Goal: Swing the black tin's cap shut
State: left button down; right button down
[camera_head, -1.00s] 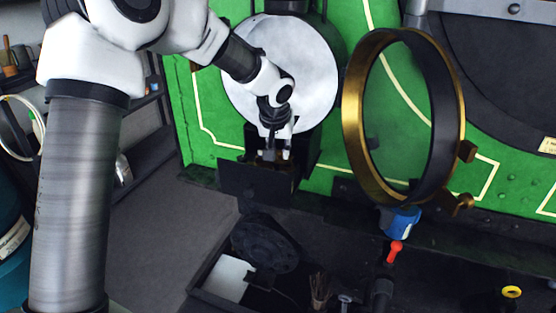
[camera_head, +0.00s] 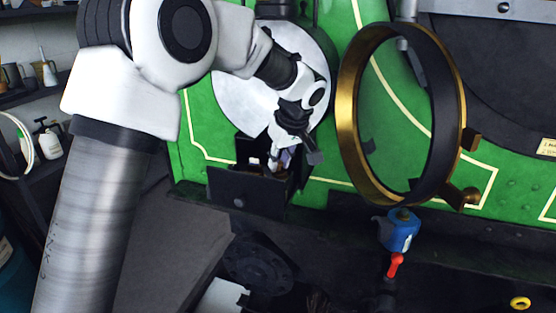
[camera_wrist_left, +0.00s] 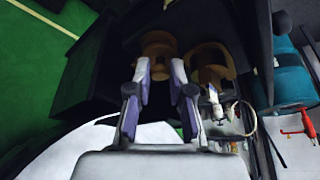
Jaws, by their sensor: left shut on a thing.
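A black box (camera_head: 239,188) with a small knob on its front is fixed to the green side, open at the top. I take it for the tin, but cannot be sure; no cap is clear in it. My left gripper (camera_head: 276,165) reaches down into its open top. In the left wrist view the two fingers (camera_wrist_left: 160,78) stand on either side of a brown piece (camera_wrist_left: 157,45) and hold it, though the contact is hard to see. A second brown piece (camera_wrist_left: 211,66) lies just right of the fingers. My right gripper is not in view.
A large brass-rimmed ring (camera_head: 348,130) stands to the right of my left arm. A blue fitting with a red handle (camera_head: 395,265) is below it. A white disc (camera_head: 235,100) is behind the arm. A dark round part (camera_head: 258,268) sits low in front.

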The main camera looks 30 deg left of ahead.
pick_arm(q)
jog(key=shift+d+n, duration=0.1)
jog(key=shift+n, duration=0.3)
dwell(0.4)
jog(key=c, duration=1)
grip_release()
jog(key=shift+c, duration=0.2)
jog(key=v, duration=1.2)
jog(key=shift+w, duration=0.2)
